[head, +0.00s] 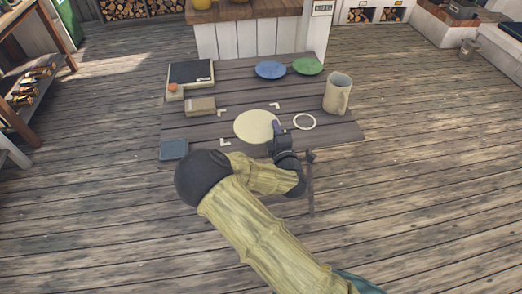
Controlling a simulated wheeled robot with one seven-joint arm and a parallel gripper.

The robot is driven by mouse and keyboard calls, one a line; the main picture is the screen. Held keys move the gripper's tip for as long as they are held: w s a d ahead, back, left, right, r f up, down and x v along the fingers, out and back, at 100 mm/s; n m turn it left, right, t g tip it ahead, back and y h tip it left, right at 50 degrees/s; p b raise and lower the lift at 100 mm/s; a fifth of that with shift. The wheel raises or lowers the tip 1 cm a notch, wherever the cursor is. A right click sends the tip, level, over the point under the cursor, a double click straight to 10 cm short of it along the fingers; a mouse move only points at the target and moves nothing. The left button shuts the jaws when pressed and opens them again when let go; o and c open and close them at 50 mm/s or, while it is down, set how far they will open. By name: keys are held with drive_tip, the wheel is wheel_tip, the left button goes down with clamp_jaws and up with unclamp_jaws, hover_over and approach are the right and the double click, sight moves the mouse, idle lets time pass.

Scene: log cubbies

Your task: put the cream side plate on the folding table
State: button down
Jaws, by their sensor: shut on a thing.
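The cream side plate (254,125) is over the front middle of the folding table (345,128), among pale corner marks. It looks about level; I cannot tell whether it touches the tabletop or is held just above it. My gripper (276,129) is at the plate's right edge and is shut on it. The fingertips are small and partly hidden by my wrist.
A white ring (304,122) lies just right of my gripper, and a beige mug (338,92) stands beyond it. A box (200,106), a dark-topped device (191,75) and a blue-grey item (173,150) are on the left.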

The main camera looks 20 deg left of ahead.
wheel_tip(320, 180, down, 6)
idle(0.4)
drive_tip(key=shift+f+b, duration=0.3)
drive_tip(key=shift+f, duration=1.6)
drive_tip(key=shift+f, duration=0.2)
drive_tip(key=c, duration=1.9)
unclamp_jaws()
drive_tip(key=shift+r, duration=0.1)
